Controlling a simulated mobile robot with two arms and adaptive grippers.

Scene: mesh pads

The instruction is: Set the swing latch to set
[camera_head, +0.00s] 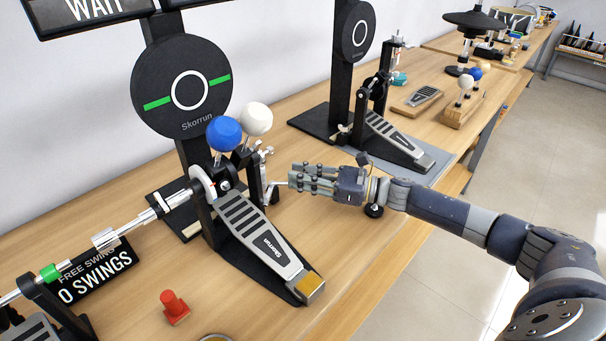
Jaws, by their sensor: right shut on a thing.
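A bass drum pedal (250,240) stands on the wooden bench in front of a round black pad with a green stripe (160,102). Its blue (223,134) and white (256,119) beater balls are up, close to the pad. On the right side of the pedal post is a small silver lever, which looks like the swing latch (271,187). My right gripper (293,179) comes in from the right and is shut at the lever's outer end; the fingers partly hide it. The latch's exact setting is too small to read. My left gripper is not in view.
A sign (97,271) reads "FREE SWING 0 SWINGS"; another at the top left (97,13) reads "WAIT". A red peg (174,306) stands at the front. A second pedal (395,143) and pad (355,30) stand behind my right gripper. The bench right of the first pedal is mostly clear.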

